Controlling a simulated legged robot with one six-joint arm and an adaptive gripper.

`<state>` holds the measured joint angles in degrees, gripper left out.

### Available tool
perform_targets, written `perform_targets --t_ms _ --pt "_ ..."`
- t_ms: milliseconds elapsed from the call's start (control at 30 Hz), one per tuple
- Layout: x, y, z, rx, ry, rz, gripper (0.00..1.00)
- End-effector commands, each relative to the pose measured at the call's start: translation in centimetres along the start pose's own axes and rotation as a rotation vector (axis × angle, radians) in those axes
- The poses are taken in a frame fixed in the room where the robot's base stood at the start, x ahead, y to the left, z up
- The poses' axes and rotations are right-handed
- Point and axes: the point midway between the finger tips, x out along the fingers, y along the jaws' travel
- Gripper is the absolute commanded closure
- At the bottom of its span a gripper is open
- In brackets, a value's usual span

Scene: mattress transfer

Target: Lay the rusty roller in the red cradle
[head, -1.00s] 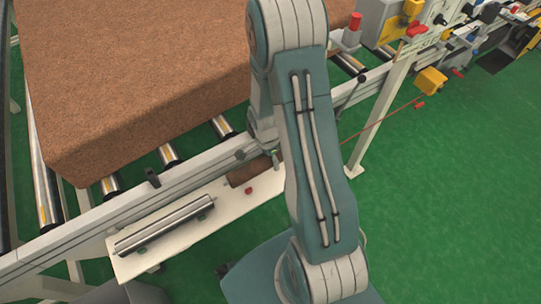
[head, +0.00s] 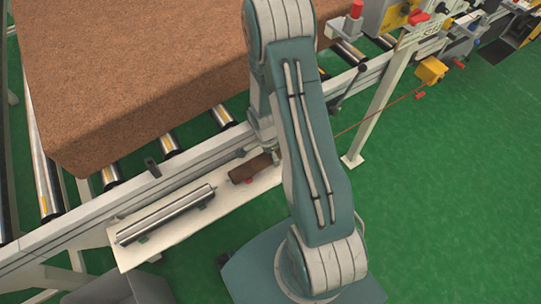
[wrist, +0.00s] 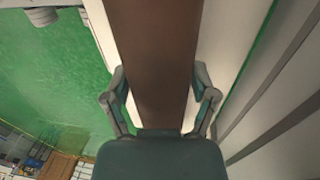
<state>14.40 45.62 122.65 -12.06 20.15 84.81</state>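The rusty roller (head: 248,168) is a brown cylinder above the white shelf beside the conveyor; its right end is hidden behind my arm in the head view. In the wrist view the roller (wrist: 155,60) runs lengthwise between the fingers of my gripper (wrist: 160,78), with a fingertip against each side. The gripper is shut on it. A small part of the red cradle (head: 249,181) shows at the roller's lower edge in the head view; the rest is hidden. I cannot tell whether the roller touches the cradle.
A silver roller (head: 166,215) lies at the left of the white shelf (head: 190,229). A large brown mattress block (head: 150,75) sits on the conveyor behind. The conveyor's side rail (head: 110,210) runs close along the shelf. Green floor (head: 450,180) at the right is open.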

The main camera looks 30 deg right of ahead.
Motion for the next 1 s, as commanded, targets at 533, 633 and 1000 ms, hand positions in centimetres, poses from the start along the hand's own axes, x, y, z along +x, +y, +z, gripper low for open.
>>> perform_targets --t_ms 533,633,1000 --pt "-0.5 0.0 0.0 0.000 0.000 0.000 0.00" --pt "-1.8 -0.1 0.0 -0.001 0.002 -0.003 0.00" --pt "-8.9 -0.2 0.0 0.000 0.001 -0.003 0.00"
